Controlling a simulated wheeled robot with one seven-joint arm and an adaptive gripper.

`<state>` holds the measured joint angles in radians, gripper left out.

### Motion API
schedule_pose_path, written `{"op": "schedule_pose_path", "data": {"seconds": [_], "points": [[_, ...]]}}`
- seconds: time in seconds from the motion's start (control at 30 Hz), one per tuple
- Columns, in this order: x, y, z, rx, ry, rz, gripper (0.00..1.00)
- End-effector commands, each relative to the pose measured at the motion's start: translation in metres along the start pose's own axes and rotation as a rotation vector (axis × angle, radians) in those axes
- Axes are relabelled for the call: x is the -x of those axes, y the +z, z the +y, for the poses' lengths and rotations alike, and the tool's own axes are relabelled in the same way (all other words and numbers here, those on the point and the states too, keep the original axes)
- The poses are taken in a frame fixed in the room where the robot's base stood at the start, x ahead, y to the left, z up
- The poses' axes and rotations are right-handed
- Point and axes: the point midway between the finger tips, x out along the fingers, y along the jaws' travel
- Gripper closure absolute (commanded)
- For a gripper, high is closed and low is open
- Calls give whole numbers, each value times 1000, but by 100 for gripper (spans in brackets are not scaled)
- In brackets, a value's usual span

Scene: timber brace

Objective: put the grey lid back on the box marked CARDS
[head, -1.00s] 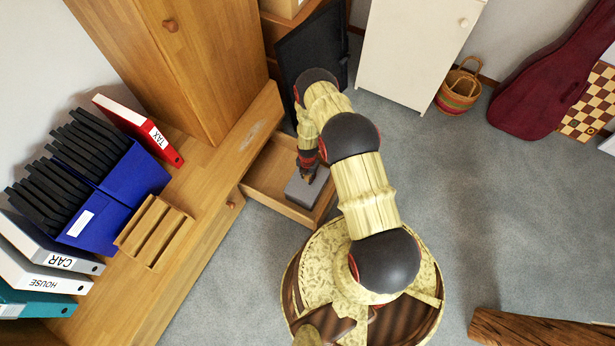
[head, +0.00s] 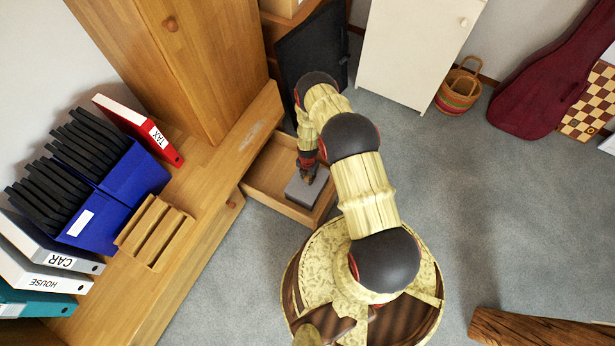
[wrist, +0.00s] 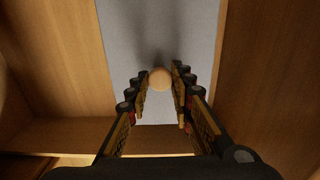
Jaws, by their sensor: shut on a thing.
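The grey lid (head: 301,191) shows as a flat grey slab inside the open wooden drawer (head: 262,182), near its right end. My gripper (head: 308,176) reaches down into the drawer from above onto the lid. In the wrist view the lid (wrist: 160,25) is a pale grey surface with a round wooden knob (wrist: 160,79). The fingers of my gripper (wrist: 160,85) stand on both sides of the knob and are shut on it. No CARDS marking shows in either view. I cannot tell whether a box lies under the lid.
Drawer walls rise close on both sides of my gripper in the wrist view. A wooden bench (head: 195,225) on the left holds a slatted wooden rack (head: 153,233), blue file boxes (head: 135,175) and binders. A dark panel (head: 315,50) stands behind the drawer.

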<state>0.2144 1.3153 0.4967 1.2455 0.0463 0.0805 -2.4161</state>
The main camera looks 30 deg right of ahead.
Motion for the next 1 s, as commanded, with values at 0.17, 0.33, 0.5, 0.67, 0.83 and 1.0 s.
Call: {"op": "schedule_pose_path", "data": {"seconds": [0.17,0.33,0.5,0.67,0.83,1.0], "points": [[-1,0,0,0,0,0,100],[-1,0,0,0,1,-1,76],[-1,0,0,0,1,-1,67],[-1,0,0,0,1,-1,58],[-1,0,0,0,1,-1,56],[-1,0,0,0,0,0,50]]}}
